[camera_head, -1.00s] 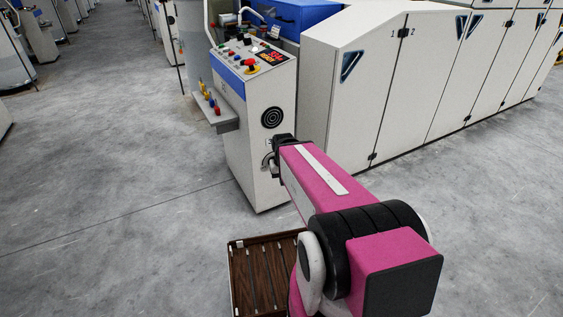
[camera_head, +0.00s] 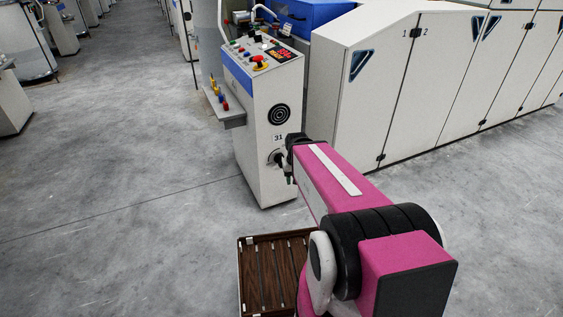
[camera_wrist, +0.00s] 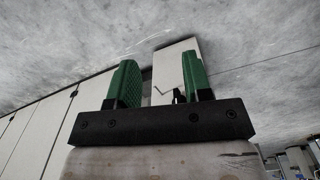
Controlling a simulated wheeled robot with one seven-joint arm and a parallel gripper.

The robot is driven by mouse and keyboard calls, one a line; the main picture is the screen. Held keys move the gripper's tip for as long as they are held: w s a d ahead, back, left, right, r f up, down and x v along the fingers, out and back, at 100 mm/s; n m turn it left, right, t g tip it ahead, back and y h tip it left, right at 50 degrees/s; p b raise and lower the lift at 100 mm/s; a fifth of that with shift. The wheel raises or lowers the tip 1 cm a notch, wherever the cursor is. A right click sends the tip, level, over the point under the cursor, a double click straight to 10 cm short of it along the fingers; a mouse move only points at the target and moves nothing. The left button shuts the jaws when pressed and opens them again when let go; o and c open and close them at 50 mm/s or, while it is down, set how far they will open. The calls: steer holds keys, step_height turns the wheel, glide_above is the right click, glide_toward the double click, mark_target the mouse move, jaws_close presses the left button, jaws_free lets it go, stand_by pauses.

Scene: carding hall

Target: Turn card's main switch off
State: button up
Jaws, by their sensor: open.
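The card's control cabinet (camera_head: 258,110) stands upright left of my arm. On its side, under a "31" label, is a dark rotary switch (camera_head: 274,157) on a light round plate, partly covered by my wrist. A small dark part, seemingly the switch (camera_wrist: 178,96), shows beyond the gap, near the right finger. The switch's setting cannot be made out.
The cabinet's sloped top panel (camera_head: 262,55) has coloured buttons, a red knob on yellow and a red display. A small shelf (camera_head: 222,110) juts out left. White machine doors (camera_head: 375,90) stand behind my arm.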

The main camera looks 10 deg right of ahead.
steer(key=w+d+f+t+h, duration=0.1)
steer(key=w+d+f+t, duration=0.3)
steer(key=w, duration=0.5)
steer(key=w+d+f+t+h, duration=0.1)
steer(key=w+d+f+t, duration=0.1)
steer(key=w+f+t, duration=0.5)
steer(key=w+a+f+n+t+y, duration=0.1)
steer(key=w+a+t+y, duration=0.1)
steer(key=w, duration=0.3)
steer(key=w+a+f+n+t+y, duration=0.1)
steer(key=w+a+t+y, duration=0.1)
steer(key=w, duration=0.3)
steer(key=w+a+f+n+t+y, duration=0.1)
steer(key=w+a+f+t+y, duration=0.1)
steer(key=w, duration=0.3)
steer(key=shift+w+y, duration=0.2)
steer(key=shift+y, duration=0.1)
steer(key=shift+c, duration=0.3)
jaws_close()
